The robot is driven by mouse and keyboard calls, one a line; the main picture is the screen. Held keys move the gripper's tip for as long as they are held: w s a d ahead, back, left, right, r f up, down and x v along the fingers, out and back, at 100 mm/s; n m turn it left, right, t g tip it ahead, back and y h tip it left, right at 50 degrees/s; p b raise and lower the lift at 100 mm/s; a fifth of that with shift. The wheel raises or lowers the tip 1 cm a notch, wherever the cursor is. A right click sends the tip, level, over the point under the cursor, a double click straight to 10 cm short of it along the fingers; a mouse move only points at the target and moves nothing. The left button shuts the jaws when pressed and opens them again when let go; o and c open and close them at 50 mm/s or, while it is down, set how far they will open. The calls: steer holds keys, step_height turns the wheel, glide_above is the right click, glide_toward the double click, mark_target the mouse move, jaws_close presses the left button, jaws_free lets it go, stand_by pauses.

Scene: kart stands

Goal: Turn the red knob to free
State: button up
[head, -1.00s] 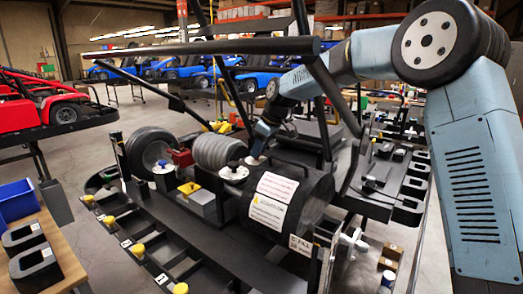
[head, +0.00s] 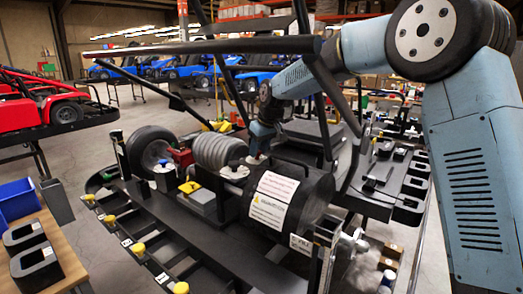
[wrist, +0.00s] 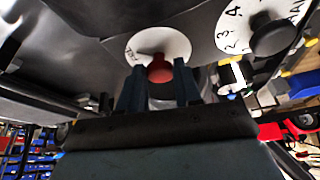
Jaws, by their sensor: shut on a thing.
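The red knob (wrist: 160,70) stands on a round white dial plate (wrist: 170,42) with small dark lettering, only partly readable, at its left edge. My gripper (wrist: 159,76) is shut on the red knob, one dark finger on each side of it in the wrist view. In the head view my gripper (head: 258,152) reaches down behind the black cylinder to a small white plate. The knob is mostly hidden there.
A second white dial with numbers and a dark knob (wrist: 273,36) sits close right in the wrist view. In the head view, the black labelled cylinder (head: 312,205), a ribbed grey cylinder (head: 218,152) and black frame tubes (head: 200,47) crowd the arm.

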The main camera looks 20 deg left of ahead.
steer(key=shift+s+a, duration=0.15)
steer(key=shift+s, duration=0.1)
steer(key=o, duration=0.8)
steer(key=shift+o, duration=1.2)
steer(key=shift+w, duration=0.1)
steer(key=shift+r, duration=0.15)
steer(key=v, duration=1.3)
steer(key=shift+d+r, duration=0.2)
steer(key=shift+d, duration=0.05)
